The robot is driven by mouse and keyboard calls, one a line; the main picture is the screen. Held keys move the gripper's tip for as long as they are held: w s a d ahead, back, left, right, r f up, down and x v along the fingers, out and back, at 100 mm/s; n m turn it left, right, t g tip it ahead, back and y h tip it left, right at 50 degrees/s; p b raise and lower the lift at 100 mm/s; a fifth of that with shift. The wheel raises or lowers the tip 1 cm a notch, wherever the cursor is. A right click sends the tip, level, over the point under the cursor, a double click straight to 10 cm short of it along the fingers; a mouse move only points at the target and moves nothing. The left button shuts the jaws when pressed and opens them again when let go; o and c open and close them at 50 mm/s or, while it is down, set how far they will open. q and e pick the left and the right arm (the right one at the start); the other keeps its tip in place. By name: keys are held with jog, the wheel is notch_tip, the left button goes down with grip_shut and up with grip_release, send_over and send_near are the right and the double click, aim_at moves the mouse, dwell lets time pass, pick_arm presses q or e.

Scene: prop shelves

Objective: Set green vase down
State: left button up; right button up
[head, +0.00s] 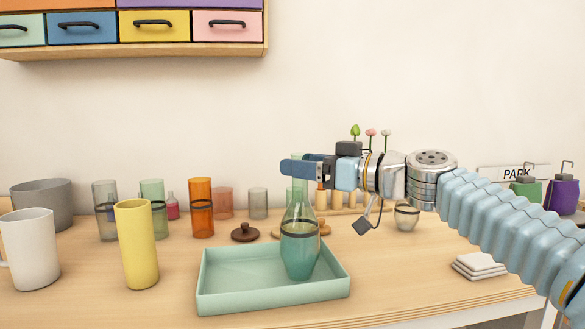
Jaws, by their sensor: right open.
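The green vase (299,250) is translucent, with a dark band around its body and a narrow neck. It stands upright in a shallow mint-green tray (225,299) on the table. My right gripper (302,169) reaches in from the right, level with the top of the vase's neck, and its fingers hide part of the neck. It is open; whether the fingers touch the neck I cannot tell. My left gripper is not in view.
A yellow cylinder (137,245) and a white mug (30,250) stand left of the tray. Several tinted glasses, including an orange one (201,208), stand behind. A brown lid (245,232) lies behind the tray. White coasters (480,264) lie right; table between is clear.

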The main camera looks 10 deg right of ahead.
jog(key=b+v, duration=0.1)
jog(key=v, duration=0.7)
jog(key=shift+s+d+b, duration=0.3)
jog(key=shift+b, duration=0.05)
